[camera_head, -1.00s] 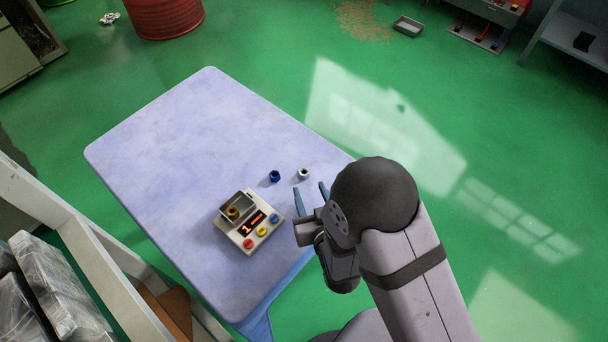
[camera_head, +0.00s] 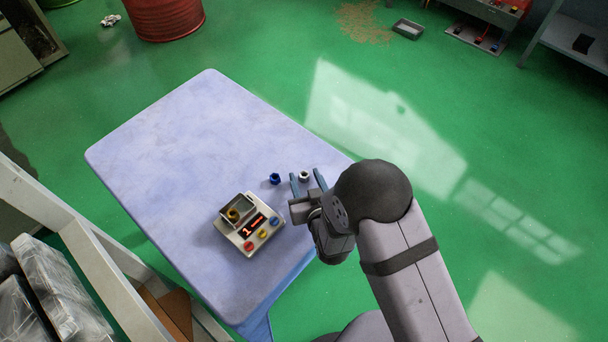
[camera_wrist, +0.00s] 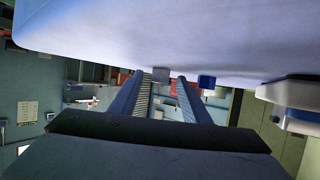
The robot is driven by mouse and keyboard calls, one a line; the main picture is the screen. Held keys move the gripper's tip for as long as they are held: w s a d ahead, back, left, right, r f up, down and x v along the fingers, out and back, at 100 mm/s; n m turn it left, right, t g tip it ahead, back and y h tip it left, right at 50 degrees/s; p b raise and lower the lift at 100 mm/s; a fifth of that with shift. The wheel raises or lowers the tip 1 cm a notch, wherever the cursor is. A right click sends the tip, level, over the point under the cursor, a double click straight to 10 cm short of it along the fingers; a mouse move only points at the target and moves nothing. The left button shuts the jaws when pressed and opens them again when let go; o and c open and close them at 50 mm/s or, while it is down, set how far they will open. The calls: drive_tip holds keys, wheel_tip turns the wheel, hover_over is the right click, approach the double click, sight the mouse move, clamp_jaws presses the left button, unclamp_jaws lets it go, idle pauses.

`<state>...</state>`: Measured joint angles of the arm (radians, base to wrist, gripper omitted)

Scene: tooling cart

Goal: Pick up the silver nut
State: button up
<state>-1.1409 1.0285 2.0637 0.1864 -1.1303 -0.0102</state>
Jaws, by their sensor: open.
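The silver nut (camera_head: 304,176) stands on the blue-grey cart top near its right edge. In the wrist view the silver nut (camera_wrist: 161,75) shows between the two finger tips, just beyond them. My gripper (camera_head: 307,178) is open and empty, its fingers on either side of the nut's near side in the head view. In the wrist view both fingers of my gripper (camera_wrist: 158,80) reach toward the nut. I cannot tell whether either finger touches it.
A blue nut (camera_head: 274,179) stands close to the left of the silver nut, and it shows in the wrist view (camera_wrist: 207,81) right of the right finger. A box with a display and coloured buttons (camera_head: 241,243) sits nearer on the cart top (camera_head: 190,150). The far part of the top is clear.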

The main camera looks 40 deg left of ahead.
clamp_jaws()
drive_tip(key=shift+a, duration=0.1)
idle(0.3)
